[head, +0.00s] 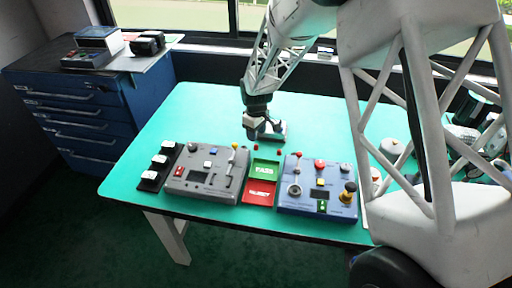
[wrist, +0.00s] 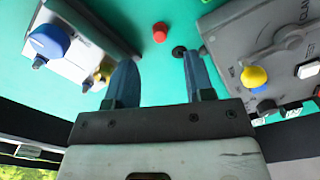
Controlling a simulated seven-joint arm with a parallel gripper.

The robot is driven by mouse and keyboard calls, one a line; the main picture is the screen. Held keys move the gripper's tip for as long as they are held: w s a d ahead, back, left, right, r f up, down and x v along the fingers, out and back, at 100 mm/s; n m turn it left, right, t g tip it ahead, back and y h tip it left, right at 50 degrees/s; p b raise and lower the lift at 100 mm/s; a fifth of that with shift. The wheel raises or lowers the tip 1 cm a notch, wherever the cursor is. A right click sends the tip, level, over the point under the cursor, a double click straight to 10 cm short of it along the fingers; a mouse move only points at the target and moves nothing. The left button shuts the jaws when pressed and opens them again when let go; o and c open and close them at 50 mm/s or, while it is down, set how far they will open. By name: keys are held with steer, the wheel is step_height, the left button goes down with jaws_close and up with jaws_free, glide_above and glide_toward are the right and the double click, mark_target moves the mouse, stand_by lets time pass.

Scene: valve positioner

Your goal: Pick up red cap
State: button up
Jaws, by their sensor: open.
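The red cap (wrist: 160,32) shows in the wrist view as a small round red piece standing on the teal table (wrist: 150,8). It lies just beyond my fingertips, near the middle of the gap. My gripper (wrist: 156,60) is open, with its two blue fingers apart and nothing between them. In the head view my gripper (head: 262,132) hangs over the table, behind the trays. Small red spots show close to it there, but I cannot tell which one is the cap.
A small dark round piece (wrist: 180,52) lies by the right fingertip. A grey control panel (head: 205,174) and a blue one (head: 315,205) flank the green tray (head: 264,163) and red tray (head: 250,198). The table's left rear is clear.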

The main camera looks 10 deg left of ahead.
mark_target(256, 145)
steer(key=shift+f, duration=0.5)
steer(key=shift+f, duration=2.6)
jaws_close()
